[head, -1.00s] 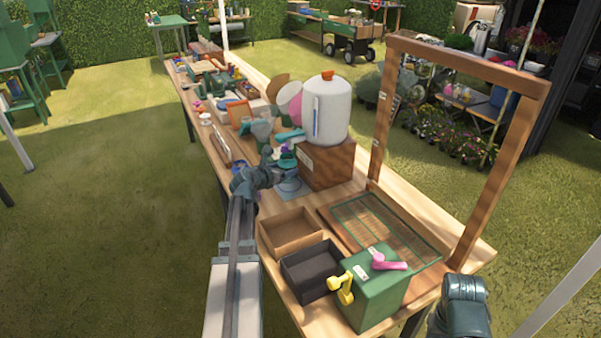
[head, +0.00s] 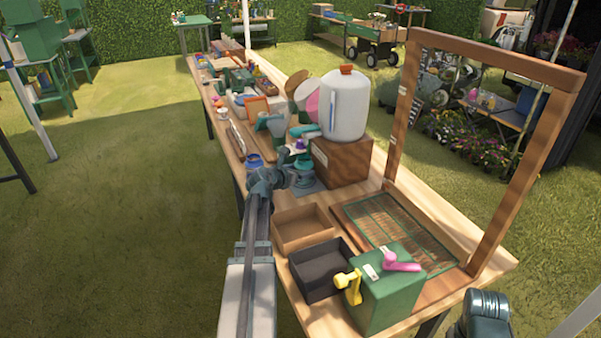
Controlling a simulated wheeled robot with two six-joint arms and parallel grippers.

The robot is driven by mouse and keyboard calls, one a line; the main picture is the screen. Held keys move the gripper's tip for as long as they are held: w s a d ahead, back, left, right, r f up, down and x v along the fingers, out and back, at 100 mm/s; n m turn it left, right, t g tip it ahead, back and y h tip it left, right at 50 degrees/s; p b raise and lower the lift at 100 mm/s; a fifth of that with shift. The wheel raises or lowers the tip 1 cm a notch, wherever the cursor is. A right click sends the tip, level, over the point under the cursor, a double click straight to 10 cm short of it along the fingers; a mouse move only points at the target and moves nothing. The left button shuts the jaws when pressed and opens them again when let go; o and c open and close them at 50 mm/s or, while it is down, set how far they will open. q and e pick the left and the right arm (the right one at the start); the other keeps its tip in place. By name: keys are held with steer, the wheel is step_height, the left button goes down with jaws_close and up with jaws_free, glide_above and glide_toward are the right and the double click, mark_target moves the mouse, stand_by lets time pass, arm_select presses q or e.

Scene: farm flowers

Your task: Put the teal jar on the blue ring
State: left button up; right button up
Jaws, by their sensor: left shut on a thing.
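The teal jar (head: 304,178) is at the middle of the bench, beside a wooden block. My left gripper (head: 291,179) reaches in from the left and is shut on the jar; its fingers are small and partly merge with the jar. The jar looks upright, over or on a grey mat (head: 311,189); I cannot tell whether it touches. A blue round thing (head: 254,161), seemingly the blue ring, lies near the bench's left edge, just behind my left wrist and partly hidden. My right arm shows only at the lower right edge; its fingertips are out of view.
A white dispenser (head: 343,106) stands on a wooden block (head: 341,162) right of the jar. Brown (head: 304,231) and black (head: 321,271) trays, and a green box (head: 387,293) with handles, are nearer. A wooden frame (head: 532,146) rises at right. Clutter fills the far bench.

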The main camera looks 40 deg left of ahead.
arm_select(q)
steer(key=o, duration=1.4)
steer(key=shift+f, duration=0.1)
steer(key=shift+r+p, duration=0.3)
steer(key=p+v, duration=0.4)
steer(key=v, duration=0.8)
steer(key=shift+f, duration=0.2)
steer(key=shift+s+f, duration=0.1)
